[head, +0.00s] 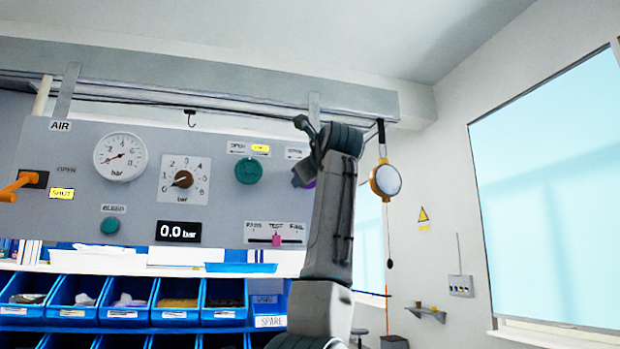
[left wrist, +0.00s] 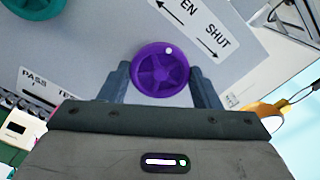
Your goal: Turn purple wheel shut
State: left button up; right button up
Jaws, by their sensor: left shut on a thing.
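The purple wheel (left wrist: 161,78) is on the grey panel, seen face-on in the left wrist view, with a white dot near its upper right rim. My left gripper (left wrist: 160,72) has one finger on each side of the wheel and is shut on it. A label (left wrist: 197,25) above the wheel reads OPEN and SHUT with arrows. In the head view, only a sliver of the purple wheel (head: 310,183) shows beside my left gripper (head: 304,177); my arm hides the rest. My right gripper is not in view.
The green wheel (head: 249,171) is just left of the purple wheel. The panel (head: 75,150) also carries a gauge (head: 120,157), a brown knob (head: 183,179) and a pink slider (head: 277,240). Blue bins (head: 127,300) stand below.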

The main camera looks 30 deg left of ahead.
pick_arm(q)
jog(key=shift+f+m+b, duration=0.15)
jog(key=shift+m+b, duration=0.4)
jog(key=shift+m, duration=1.75)
jog(key=o, duration=1)
